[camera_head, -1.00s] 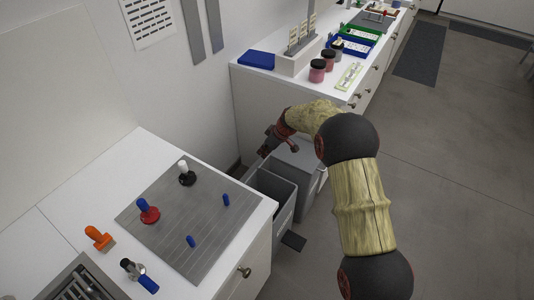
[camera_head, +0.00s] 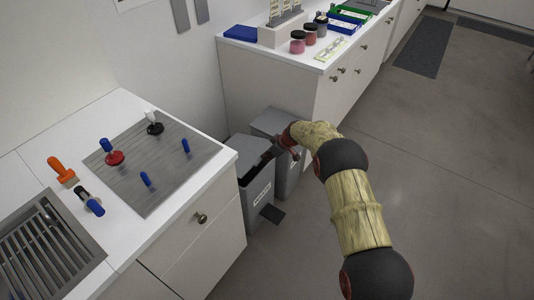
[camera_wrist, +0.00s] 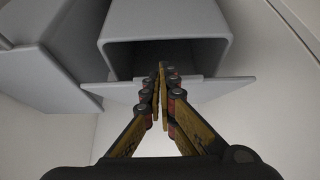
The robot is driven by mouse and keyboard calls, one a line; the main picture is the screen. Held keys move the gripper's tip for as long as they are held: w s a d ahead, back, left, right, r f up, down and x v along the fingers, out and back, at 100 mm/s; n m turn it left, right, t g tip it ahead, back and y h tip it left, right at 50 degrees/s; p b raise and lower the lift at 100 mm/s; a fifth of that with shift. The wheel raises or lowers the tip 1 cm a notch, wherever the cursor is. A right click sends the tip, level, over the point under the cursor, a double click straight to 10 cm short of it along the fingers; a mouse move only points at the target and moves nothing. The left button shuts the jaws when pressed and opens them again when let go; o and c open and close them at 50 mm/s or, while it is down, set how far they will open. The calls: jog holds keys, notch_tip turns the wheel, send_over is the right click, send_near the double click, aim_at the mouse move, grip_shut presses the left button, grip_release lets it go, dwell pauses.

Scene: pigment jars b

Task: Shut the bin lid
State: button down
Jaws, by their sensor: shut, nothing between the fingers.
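The grey bin (camera_head: 258,196) with a label on its front stands on the floor beside the left counter. Its lid (camera_head: 246,151) is tilted over the top, with a dark gap below the edge. My gripper (camera_head: 268,156) is at the lid's right edge, by this gap. In the wrist view the bin (camera_wrist: 165,18) shows its dark mouth, and the flat lid plate (camera_wrist: 222,90) lies across one side of it. My gripper (camera_wrist: 162,72) is shut and empty, its tips overlapping the mouth and lid edge. I cannot tell if they touch the lid.
A second grey bin (camera_head: 290,177) stands close behind, with its top (camera_head: 277,122) covered. A dark pedal (camera_head: 272,213) sticks out at the floor. The left counter (camera_head: 219,176) and back counter (camera_head: 235,90) flank the bins. The floor (camera_head: 440,170) to the right is clear.

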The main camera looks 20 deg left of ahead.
notch_tip(320, 180, down, 10)
jog(key=d+y+b, duration=0.1)
jog(key=d+y, duration=0.1)
jog(key=shift+s+t, duration=0.35)
jog(key=shift+t, duration=0.05)
jog(key=shift+f, duration=0.1)
dwell(0.3)
jog(key=s+d+r+p, duration=0.1)
jog(key=s+d+p, duration=0.1)
jog(key=d, duration=0.7)
jog(key=shift+s, duration=0.5)
jog(key=shift+a, duration=0.1)
